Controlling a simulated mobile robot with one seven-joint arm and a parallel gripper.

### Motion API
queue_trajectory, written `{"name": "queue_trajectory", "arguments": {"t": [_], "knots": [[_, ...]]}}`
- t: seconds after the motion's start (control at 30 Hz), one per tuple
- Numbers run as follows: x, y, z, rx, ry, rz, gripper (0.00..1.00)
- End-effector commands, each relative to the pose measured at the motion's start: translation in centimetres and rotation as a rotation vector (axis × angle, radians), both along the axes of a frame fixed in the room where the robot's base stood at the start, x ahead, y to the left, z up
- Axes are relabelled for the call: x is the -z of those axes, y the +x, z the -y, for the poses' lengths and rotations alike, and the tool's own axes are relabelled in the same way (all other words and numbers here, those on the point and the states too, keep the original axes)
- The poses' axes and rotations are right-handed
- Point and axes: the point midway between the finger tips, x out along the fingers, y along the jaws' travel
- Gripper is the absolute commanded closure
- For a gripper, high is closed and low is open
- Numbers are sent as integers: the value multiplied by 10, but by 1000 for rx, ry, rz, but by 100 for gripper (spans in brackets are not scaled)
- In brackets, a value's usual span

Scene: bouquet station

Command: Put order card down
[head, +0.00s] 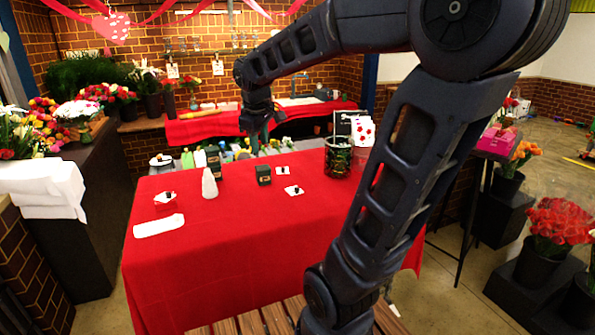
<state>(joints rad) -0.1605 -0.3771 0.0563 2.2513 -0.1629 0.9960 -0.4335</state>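My gripper (256,143) hangs pointing down near the far edge of the red-covered table (230,260). It is small and dark, and I cannot tell whether its fingers are open or shut, or whether they hold anything. Two small white cards, each with a dark piece on it, lie flat on the table: one card (299,188) near the middle and another card (287,171) just behind it. I cannot tell which of these, if any, is the order card. A white card with red marks (362,132) stands upright at the table's right, partly behind my arm.
A small dark box (264,181), a white bottle (209,184), a red-and-white box (164,203) and a white strip (159,226) are on the table. A dark patterned container (338,158) stands at the right. The table's front middle is clear.

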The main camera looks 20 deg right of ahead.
Motion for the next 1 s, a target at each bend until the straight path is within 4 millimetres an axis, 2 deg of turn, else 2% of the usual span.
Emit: {"name": "queue_trajectory", "arguments": {"t": [0.03, 0.3, 0.5, 0.7, 1.0], "knots": [[0, -16, 10, 63, 28, 16, 65], [18, -91, 44, 393, 192, 82, 65], [35, -130, 55, 580, 294, 116, 65], [43, -144, 59, 654, 335, 127, 65], [43, -145, 59, 658, 338, 127, 65]]}}
